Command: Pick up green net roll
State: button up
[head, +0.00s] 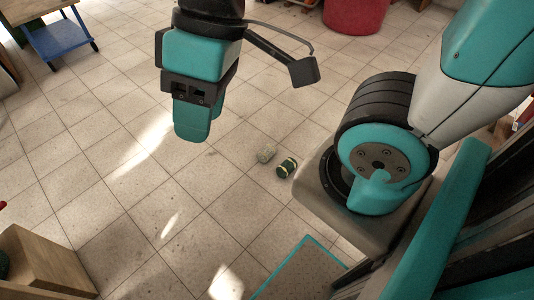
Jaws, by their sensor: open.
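Two small rolls lie close together on the tiled floor near the middle of the head view. One is dark green with yellowish bands (287,167), close beside my base. The other is a paler grey-green roll (266,155) just to its left. At this size I cannot tell for sure which is the green net roll. My gripper (192,128) hangs up and to the left of both rolls, apart from them, with its teal fingers pointing down. It is open, and nothing shows between the fingers, which overlap from this side.
A wooden box (45,262) stands at the lower left. A blue cart (60,38) is at the upper left and a red tub (354,14) at the top. The tiled floor between them is mostly clear, with bright sunlit patches.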

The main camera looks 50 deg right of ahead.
aim_at(289, 165)
jog(key=i, duration=1.65)
jog(key=z, duration=1.8)
